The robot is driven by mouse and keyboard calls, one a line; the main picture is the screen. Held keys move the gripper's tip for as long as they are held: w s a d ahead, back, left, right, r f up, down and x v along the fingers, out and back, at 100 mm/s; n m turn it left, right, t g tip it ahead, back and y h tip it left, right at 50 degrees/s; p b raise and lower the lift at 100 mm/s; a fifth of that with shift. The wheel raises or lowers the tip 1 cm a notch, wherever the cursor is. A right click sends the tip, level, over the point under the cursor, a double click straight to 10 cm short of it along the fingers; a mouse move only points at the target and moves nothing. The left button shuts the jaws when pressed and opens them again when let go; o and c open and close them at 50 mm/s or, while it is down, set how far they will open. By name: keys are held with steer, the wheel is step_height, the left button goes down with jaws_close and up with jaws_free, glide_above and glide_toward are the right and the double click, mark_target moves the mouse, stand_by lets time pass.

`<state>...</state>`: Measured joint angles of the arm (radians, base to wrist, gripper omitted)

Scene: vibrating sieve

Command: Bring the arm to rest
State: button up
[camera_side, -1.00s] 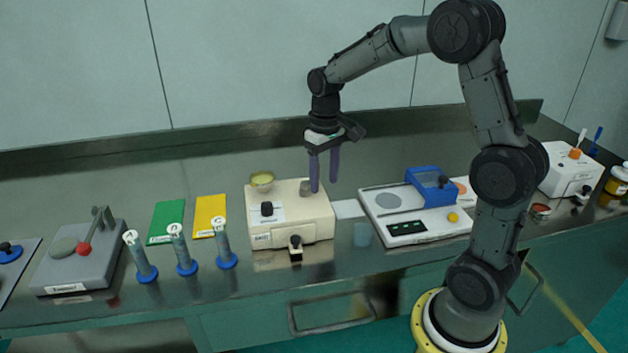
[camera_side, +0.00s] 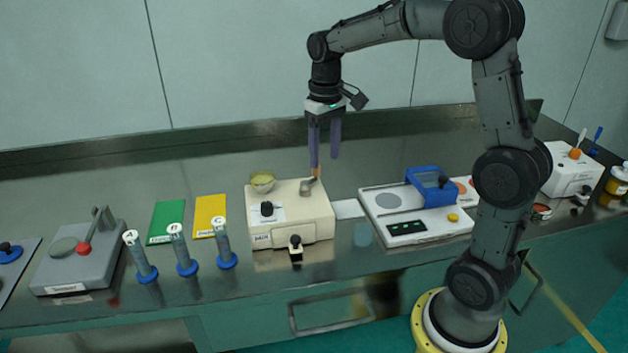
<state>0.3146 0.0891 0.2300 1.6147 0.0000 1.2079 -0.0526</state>
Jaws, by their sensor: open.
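My gripper (camera_side: 324,164) hangs pointing down above the right rear of the cream box-shaped machine (camera_side: 290,229). Its two purple fingers are apart and nothing is held between them. Just below the left fingertip, a small grey metal piece with an orange-brown handle (camera_side: 309,186) rests on top of the machine. The handle's top is close to the fingertip; I cannot tell whether they touch.
Three labelled tubes (camera_side: 185,252) and a grey device (camera_side: 80,260) are to the left. Space above the bench is free.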

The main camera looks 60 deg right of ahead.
steer(key=shift+r, duration=0.25)
steer(key=s+a+r+n+t, duration=0.2)
steer(key=s+a+r+t, duration=0.1)
steer(key=s+a+r, duration=0.5)
steer(key=s+a+f+t, duration=0.1)
steer(key=s+a+f, duration=0.1)
steer(key=s, duration=0.4)
steer(key=s+a+f+n+t, duration=0.1)
steer(key=s+a+f, duration=0.1)
steer(key=s+f, duration=0.2)
steer(key=shift+s+f+t, duration=0.3)
steer(key=shift+s+f, duration=0.05)
steer(key=shift+s, duration=0.65)
